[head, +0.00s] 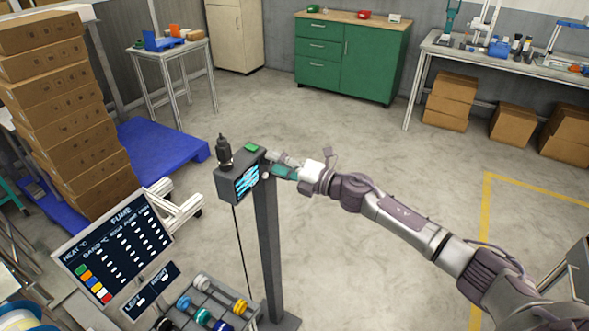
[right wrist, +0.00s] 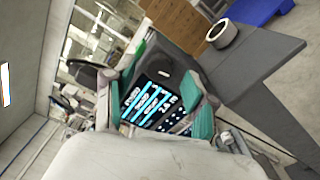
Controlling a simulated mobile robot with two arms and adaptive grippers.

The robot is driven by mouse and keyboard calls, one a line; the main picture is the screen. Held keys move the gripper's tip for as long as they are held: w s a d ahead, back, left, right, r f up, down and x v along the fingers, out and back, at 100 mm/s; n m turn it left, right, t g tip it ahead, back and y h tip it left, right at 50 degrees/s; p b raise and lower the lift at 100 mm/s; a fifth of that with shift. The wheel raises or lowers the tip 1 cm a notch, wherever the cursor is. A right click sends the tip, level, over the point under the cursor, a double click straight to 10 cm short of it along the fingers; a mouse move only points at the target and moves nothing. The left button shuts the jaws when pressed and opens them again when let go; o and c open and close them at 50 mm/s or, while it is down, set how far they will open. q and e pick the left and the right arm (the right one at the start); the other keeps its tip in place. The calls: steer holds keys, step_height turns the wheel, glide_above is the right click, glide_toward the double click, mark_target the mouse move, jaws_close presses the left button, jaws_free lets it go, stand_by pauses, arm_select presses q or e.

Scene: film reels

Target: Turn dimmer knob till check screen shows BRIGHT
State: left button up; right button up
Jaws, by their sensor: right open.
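A dark box with a lit check screen (head: 246,181) stands on top of a grey post (head: 268,235) in the head view. The screen shows blue-white stripes and small marks; its wording is too small to read. In the right wrist view the screen (right wrist: 152,103) lies between my green fingers. My right gripper (head: 274,170) is open at the right side of the box, and its two fingers (right wrist: 165,100) show apart in the right wrist view. A dark rounded part, possibly the dimmer knob (right wrist: 174,66), lies beyond the fingers; contact cannot be told. My left gripper is out of view.
A black upright device (head: 224,152) and a green piece (head: 251,147) sit on the box. A tilted chart board (head: 117,240) and a rack of reels (head: 205,305) stand at lower left. Boxes (head: 65,110) are stacked on a blue pallet (head: 170,150).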

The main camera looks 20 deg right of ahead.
steer(key=v, duration=1.1)
steer(key=shift+d, duration=0.1)
steer(key=d+f+m+h, duration=0.3)
steer(key=f+m, duration=0.2)
steer(key=f, duration=0.5)
steer(key=d+f+m+h, duration=0.3)
steer(key=f+m, duration=0.3)
steer(key=f, duration=0.3)
steer(key=s+d+f+m+g+h, duration=0.1)
steer(key=s+f+m+h, duration=0.15)
steer(key=s+f, duration=0.45)
steer(key=s+d+f+m+g+h, duration=0.1)
steer(key=s+f+m+h, duration=0.2)
steer(key=f, duration=0.7)
steer(key=s+a+f+m+g, duration=0.2)
steer(key=s+f+m+g, duration=0.1)
steer(key=s+f, duration=0.55)
steer(key=s+a+f+m+g, duration=0.2)
steer(key=s+f+m+g, duration=0.1)
steer(key=s+f, duration=0.6)
steer(key=s+a+f+m+g, duration=0.2)
steer(key=s+a+f, duration=0.1)
steer(key=s, duration=0.8)
steer(key=s+a+f+m+g, duration=0.2)
steer(key=s+a, duration=0.3)
steer(key=s, duration=0.7)
steer(key=shift+a+f+g, duration=0.15)
steer(key=shift+f+g, duration=0.45)
steer(key=shift+f, duration=0.1)
